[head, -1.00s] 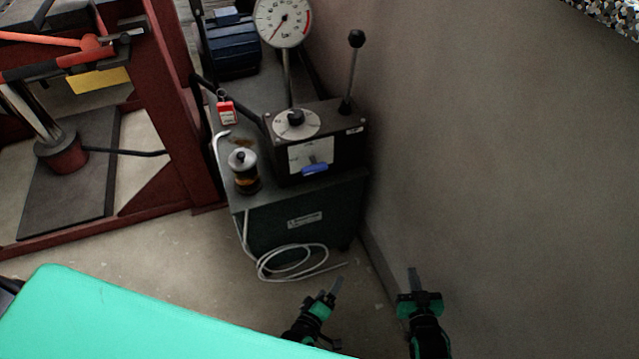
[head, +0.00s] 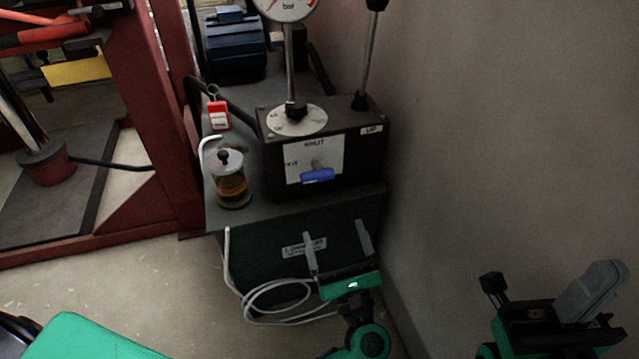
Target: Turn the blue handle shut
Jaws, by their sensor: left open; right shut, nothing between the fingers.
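The blue handle (head: 318,176) sits on the white plate (head: 312,160) on the front of the black control box (head: 352,165). It lies nearly level, tilted slightly. My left gripper (head: 338,246) is open and empty. It appears below the handle, in front of the dark green cabinet, with its two fingers pointing up and apart. My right gripper (head: 592,290) is at the lower right, near the wall, away from the handle. Its fingers are together with nothing between them.
A gauge (head: 286,6) and a black-knobbed lever (head: 368,50) rise from the box. A glass jar (head: 231,184) stands to its left, near a red tag (head: 217,114). A white cable (head: 262,298) lies coiled at the cabinet (head: 265,257). A wall (head: 500,150) bounds the right.

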